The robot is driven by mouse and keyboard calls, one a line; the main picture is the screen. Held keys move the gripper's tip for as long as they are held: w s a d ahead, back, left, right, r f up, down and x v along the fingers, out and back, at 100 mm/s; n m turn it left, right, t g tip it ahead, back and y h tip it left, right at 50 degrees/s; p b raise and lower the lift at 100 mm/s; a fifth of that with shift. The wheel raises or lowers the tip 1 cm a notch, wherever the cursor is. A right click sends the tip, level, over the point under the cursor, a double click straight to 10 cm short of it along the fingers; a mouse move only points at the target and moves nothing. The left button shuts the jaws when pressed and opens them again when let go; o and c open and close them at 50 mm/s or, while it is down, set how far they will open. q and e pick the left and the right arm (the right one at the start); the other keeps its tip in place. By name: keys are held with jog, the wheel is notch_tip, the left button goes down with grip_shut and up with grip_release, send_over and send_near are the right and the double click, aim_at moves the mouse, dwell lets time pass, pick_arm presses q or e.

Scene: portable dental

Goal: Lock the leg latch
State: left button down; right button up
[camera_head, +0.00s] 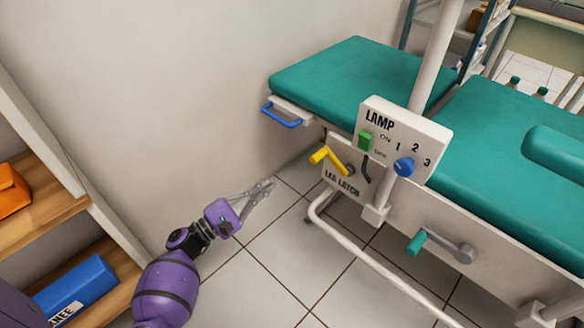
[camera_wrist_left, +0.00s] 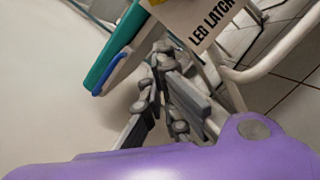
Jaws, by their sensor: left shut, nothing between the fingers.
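The leg latch is a yellow lever (camera_head: 328,156) on a pale plate marked "LEG LATCH" (camera_head: 342,182), below the lamp panel on the side of the green dental chair. In the left wrist view the plate (camera_wrist_left: 205,22) is at the top, and only a sliver of yellow shows at its upper edge. My left gripper (camera_head: 271,183) is shut and empty. It is left of the latch and lower in the head view, apart from the lever, with its fingers pointing up and right. It also shows in the left wrist view (camera_wrist_left: 160,52). My right gripper is not in view.
The lamp panel (camera_head: 405,137) with a green switch and blue knob stands above the latch. A blue handle (camera_head: 281,115) is under the leg cushion (camera_head: 345,75). A teal-handled crank (camera_head: 417,243) is at right. Wooden shelves (camera_head: 45,205) stand at left. Open tiled floor lies between.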

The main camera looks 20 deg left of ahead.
pick_arm(q)
jog(key=w+d+r+b, duration=0.2)
jog(key=w+d+r, duration=0.3)
jog(key=w+d, duration=0.2)
jog(key=shift+w, duration=0.35)
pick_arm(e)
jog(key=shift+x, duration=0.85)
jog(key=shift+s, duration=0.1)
pick_arm(q)
jog(key=shift+d, duration=0.1)
jog(key=shift+r+m, duration=0.35)
jog(key=shift+m, duration=0.05)
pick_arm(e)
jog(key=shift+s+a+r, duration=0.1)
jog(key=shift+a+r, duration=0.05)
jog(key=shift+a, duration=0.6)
